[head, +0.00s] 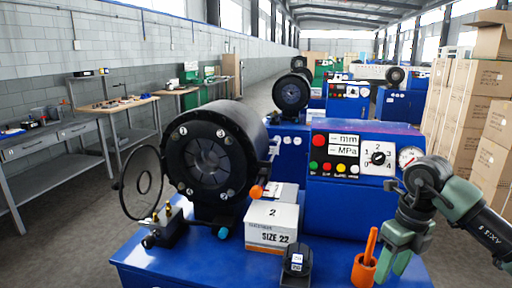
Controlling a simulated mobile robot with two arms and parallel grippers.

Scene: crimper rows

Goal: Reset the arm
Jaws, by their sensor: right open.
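My right arm comes in from the right edge, bent at a dark joint. Its green gripper (394,264) points down over the front right of the blue crimper machine (350,205). It is open, and I see nothing between its fingers. Just left of it an orange cup (363,270) with an orange handle sticking up stands on the blue top. I cannot tell whether the gripper touches it. My left gripper is not in view.
The black crimping head (212,158) stands at left, with a ring (142,183) beside it. A white "SIZE 22" box (271,226) and a small black block (297,261) sit on the blue top. Cardboard boxes (470,110) are stacked at right. Workbenches (60,135) line the left wall.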

